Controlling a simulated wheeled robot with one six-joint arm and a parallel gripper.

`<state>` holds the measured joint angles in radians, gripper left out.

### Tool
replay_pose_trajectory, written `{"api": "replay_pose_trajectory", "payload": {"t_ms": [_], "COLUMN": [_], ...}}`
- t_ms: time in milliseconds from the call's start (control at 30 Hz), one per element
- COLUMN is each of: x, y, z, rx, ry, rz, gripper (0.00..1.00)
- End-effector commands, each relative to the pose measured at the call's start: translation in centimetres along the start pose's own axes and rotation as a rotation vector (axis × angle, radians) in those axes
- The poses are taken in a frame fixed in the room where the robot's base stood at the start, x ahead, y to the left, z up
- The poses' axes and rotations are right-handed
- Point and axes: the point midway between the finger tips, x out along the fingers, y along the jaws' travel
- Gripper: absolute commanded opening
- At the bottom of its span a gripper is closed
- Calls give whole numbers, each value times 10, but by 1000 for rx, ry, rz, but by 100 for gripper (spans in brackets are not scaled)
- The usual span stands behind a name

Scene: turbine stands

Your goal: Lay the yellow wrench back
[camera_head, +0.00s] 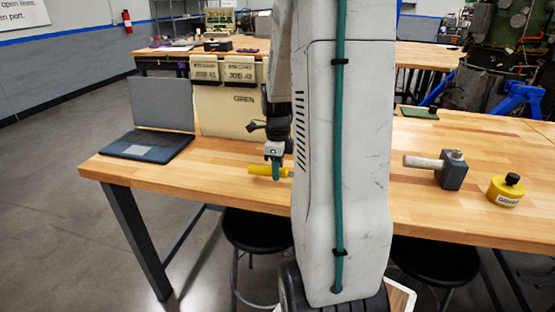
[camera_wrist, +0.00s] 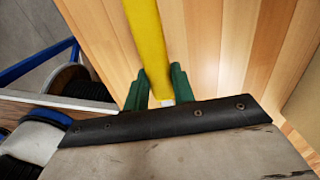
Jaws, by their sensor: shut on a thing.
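The yellow wrench (camera_head: 262,171) shows in the head view at the front part of the wooden workbench (camera_head: 240,191), partly hidden behind my arm. In the wrist view the yellow wrench (camera_wrist: 147,38) runs from the top edge down between two green fingers. My gripper (camera_head: 276,172) is shut on it; the fingers also show in the wrist view (camera_wrist: 160,90). The wooden bench top lies behind the wrench. I cannot tell whether the wrench touches the bench.
A laptop (camera_head: 147,147) stands left and a beige panel with labelled pouches (camera_head: 222,105) behind. A mallet (camera_head: 452,170), a yellow container (camera_head: 505,190) and a green object (camera_head: 419,112) are on the right. Black stools (camera_head: 257,232) stand below the front edge. Bench top between laptop and gripper is clear.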

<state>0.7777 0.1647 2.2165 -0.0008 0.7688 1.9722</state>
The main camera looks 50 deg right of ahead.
Motion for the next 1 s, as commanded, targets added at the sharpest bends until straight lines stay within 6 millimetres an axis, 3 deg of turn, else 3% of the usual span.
{"api": "replay_pose_trajectory", "payload": {"t_ms": [200, 1000], "x": [10, 17], "y": [0, 0], "z": [0, 0], "rx": [0, -1], "ry": [0, 0], "rz": [-1, -1], "gripper": [0, 0]}}
